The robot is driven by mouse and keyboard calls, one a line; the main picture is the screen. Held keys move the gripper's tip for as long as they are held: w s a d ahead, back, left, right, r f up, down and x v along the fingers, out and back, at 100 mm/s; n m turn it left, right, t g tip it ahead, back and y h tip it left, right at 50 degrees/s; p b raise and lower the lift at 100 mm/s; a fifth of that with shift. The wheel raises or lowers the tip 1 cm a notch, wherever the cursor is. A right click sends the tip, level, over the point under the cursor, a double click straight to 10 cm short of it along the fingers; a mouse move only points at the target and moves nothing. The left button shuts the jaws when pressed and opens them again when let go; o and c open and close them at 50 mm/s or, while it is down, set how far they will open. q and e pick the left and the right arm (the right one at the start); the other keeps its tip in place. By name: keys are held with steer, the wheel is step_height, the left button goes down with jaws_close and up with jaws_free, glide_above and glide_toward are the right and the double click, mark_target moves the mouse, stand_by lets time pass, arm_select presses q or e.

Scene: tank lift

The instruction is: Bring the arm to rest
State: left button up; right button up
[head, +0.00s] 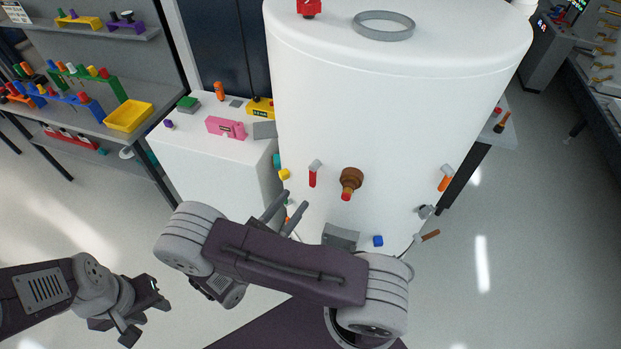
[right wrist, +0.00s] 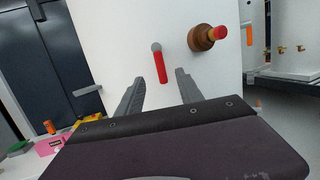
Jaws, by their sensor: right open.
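My right arm reaches across the front of the white tank (head: 390,120) in the head view. Its right gripper (head: 287,200) points at the tank's lower left, with two grey fingers apart and nothing between them. In the right wrist view the right gripper (right wrist: 158,85) is also open and empty, below a red-handled valve (right wrist: 160,68). I cannot tell whether the fingertips touch the tank. My left gripper (head: 146,312) is at the lower left over the floor, its jaws apart and empty.
A brass fitting with a red tip (head: 350,182) and an orange-handled valve (head: 446,178) stick out from the tank. A white cabinet (head: 205,165) stands left of it, with a pink box (head: 226,128) on top. Shelves with a yellow bin (head: 129,116) are further left.

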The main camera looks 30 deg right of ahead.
steer(key=shift+s+a, duration=0.25)
steer(key=shift+a, duration=0.15)
steer(key=s+d+f+m+g+y+b, duration=0.5)
steer(key=s+d+f+m+g+y, duration=0.15)
steer(key=s+m+g, duration=0.45)
steer(key=a+f+m+t+y+b, duration=0.1)
steer(key=a+f+m+y+b, duration=0.3)
steer(key=a+f+m+y, duration=0.45)
steer(key=w+r+m+t+y, duration=0.1)
steer(key=w+y, duration=0.1)
steer(key=w+d+r+m+t+y+b, duration=0.1)
steer(key=w+r+m+t, duration=0.1)
steer(key=shift+w+d+r+m+y, duration=0.1)
steer(key=shift+w+m+y, duration=0.2)
steer(key=shift+y, duration=0.1)
